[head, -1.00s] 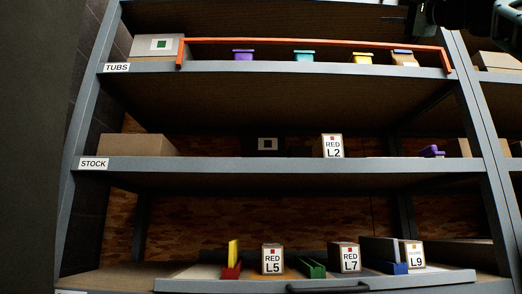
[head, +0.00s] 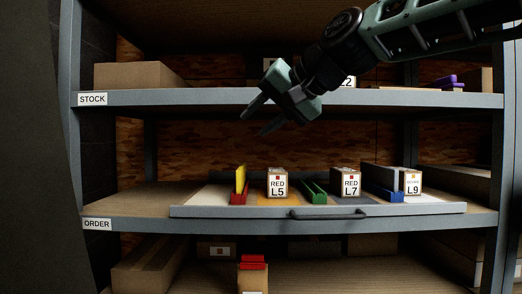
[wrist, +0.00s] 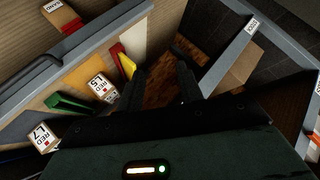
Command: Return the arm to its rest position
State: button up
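My gripper (head: 254,126) hangs in front of the shelf rack, level with the STOCK shelf (head: 220,97) and the gap below it. My arm (head: 390,40) reaches in from the upper right. The two fingers are apart with nothing between them. In the wrist view the open fingers (wrist: 160,78) show dark against the rack's wooden back panel (wrist: 168,85). The arm covers part of a box on the STOCK shelf.
Below, a pull-out tray (head: 235,211) on the ORDER shelf carries boxes L5 (head: 278,184), L7 (head: 346,184) and L9 (head: 412,182), a yellow panel (head: 240,178) and coloured dividers. A plain carton (head: 138,76) stands at the STOCK shelf's left. A grey upright (head: 70,150) edges the rack.

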jog(key=s+d+f+n+g+h+p, duration=0.1)
jog(key=s+f+n+g+h+p, duration=0.1)
jog(key=s+f, duration=0.65)
jog(key=s+d+f+n+g+h+p, duration=0.1)
jog(key=s+f+n+g+h+p, duration=0.15)
jog(key=s+f, duration=0.6)
jog(key=s+d+f+n+g+h+p, duration=0.3)
jog(key=s+d+f+h, duration=0.1)
jog(key=s+d+f, duration=0.95)
notch_tip(320, 180, up, 37)
jog(key=a+p, duration=0.1)
jog(key=p, duration=3.6)
jog(key=shift+a+m, duration=0.2)
jog(key=shift+m, duration=0.15)
